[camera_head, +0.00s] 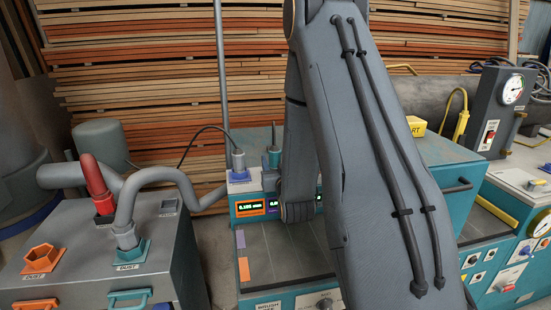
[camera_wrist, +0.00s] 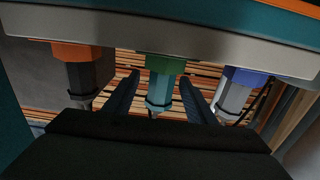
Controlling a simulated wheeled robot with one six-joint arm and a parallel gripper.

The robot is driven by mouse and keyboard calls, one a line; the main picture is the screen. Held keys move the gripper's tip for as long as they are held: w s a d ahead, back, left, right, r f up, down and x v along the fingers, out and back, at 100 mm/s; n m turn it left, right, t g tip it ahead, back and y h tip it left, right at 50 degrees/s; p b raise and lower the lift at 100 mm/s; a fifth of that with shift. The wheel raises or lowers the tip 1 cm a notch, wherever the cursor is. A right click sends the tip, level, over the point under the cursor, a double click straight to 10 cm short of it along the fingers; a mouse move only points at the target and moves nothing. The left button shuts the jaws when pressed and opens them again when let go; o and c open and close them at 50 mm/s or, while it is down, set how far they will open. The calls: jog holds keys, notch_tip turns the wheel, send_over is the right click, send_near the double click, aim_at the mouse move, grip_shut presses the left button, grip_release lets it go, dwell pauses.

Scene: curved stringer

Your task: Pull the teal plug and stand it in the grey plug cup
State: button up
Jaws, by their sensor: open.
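The teal plug (camera_wrist: 161,92) sits in a green hexagonal socket (camera_wrist: 165,63) in the middle of the wrist view, where the scene appears upside down. My gripper (camera_wrist: 159,78) is open, with one finger on each side of the teal plug and a visible gap to it on both sides. In the head view the teal plug (camera_head: 274,157) shows just left of my arm, on top of the teal unit. I cannot pick out the grey plug cup in either view.
A grey plug (camera_head: 238,161) with a cable stands left of the teal plug, also in the wrist view (camera_wrist: 234,97). A dark plug (camera_wrist: 84,78) in an orange socket flanks the other side. A grey dust unit (camera_head: 100,265) with hoses stands at left.

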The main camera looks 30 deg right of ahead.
aim_at(272, 155)
jog(key=p+x, duration=0.2)
jog(key=x, duration=0.3)
jog(key=shift+a+f, duration=0.1)
jog(key=shift+f, duration=0.05)
jog(key=shift+c, duration=0.2)
jog(key=c, duration=1.1)
jog(key=shift+c, duration=0.3)
